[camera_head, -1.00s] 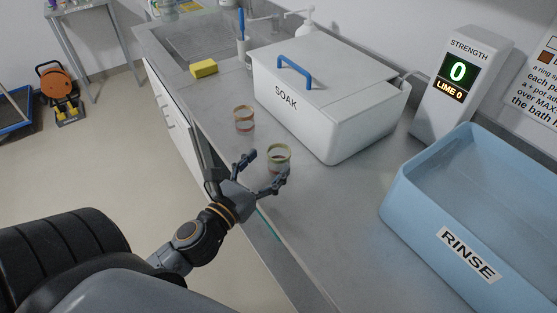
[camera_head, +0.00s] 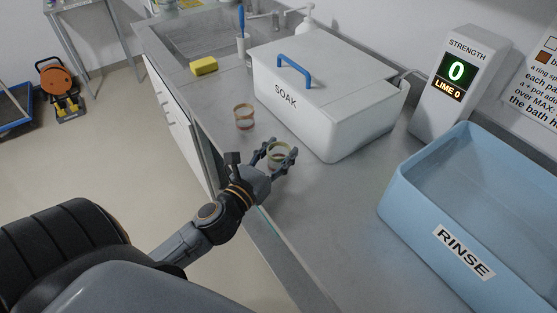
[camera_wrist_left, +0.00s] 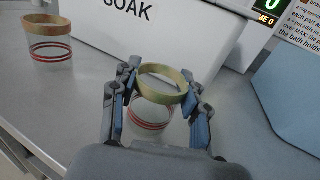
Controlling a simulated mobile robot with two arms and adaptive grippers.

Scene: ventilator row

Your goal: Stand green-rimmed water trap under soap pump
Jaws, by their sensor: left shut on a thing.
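The green-rimmed water trap (camera_head: 279,152) is a clear cup with a dull green rim, upright on the counter in front of the SOAK box. My left gripper (camera_head: 276,157) is shut on it, one finger on each side. In the left wrist view the trap (camera_wrist_left: 161,83) shows red bands low on its clear wall, between the fingers of the gripper (camera_wrist_left: 158,105). The soap pump (camera_head: 307,27) is a white bottle with a nozzle, behind the SOAK box by the wall; its lower part is hidden. My right gripper is not in view.
A similar trap with an orange-brown rim (camera_head: 244,112) stands to the left, also in the wrist view (camera_wrist_left: 47,40). The white SOAK box (camera_head: 330,105) stands between gripper and pump. The blue RINSE basin (camera_head: 420,205) is right; a yellow sponge (camera_head: 203,66) lies by the sink (camera_head: 190,35).

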